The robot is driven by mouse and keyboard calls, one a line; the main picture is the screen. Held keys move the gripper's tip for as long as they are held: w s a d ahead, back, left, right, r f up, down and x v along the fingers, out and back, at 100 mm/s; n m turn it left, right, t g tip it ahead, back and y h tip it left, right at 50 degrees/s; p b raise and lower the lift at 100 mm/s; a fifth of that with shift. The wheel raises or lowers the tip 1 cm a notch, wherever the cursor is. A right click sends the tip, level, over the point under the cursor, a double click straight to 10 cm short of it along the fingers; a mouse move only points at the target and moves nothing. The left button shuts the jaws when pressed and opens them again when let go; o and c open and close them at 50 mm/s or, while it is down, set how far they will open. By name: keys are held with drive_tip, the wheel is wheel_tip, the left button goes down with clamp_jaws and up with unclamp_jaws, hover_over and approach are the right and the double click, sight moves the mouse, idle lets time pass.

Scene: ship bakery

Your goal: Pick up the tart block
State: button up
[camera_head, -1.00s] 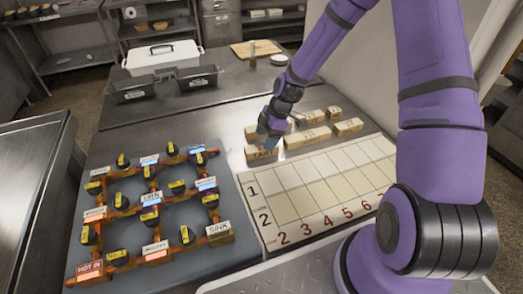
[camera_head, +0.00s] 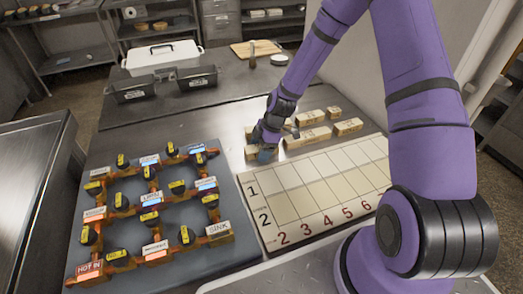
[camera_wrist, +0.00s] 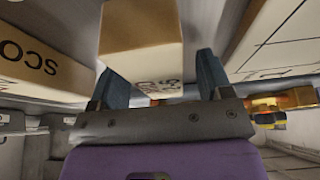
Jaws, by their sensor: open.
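The tart block (camera_head: 250,153) is a pale wooden block at the near left of a small group of blocks, just behind the numbered board. My gripper (camera_head: 267,151) is down at it and covers most of its label in the head view. In the wrist view a pale block (camera_wrist: 140,45) lies between the two fingers of my gripper (camera_wrist: 160,80), with a gap at the right finger. Its lettering is partly hidden and unreadable. The jaws are open. Whether the left finger touches the block, I cannot tell.
Several other wooden blocks stand close by, one (camera_head: 306,138) just right of the gripper. A block lettered "SCO" (camera_wrist: 40,65) is close in the wrist view. The numbered board (camera_head: 320,190) is bare. A pipe panel (camera_head: 150,250) lies left; dark bins (camera_head: 132,92) stand behind.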

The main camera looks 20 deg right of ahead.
drive_tip(key=shift+c, duration=0.2)
drive_tip(key=c, duration=1)
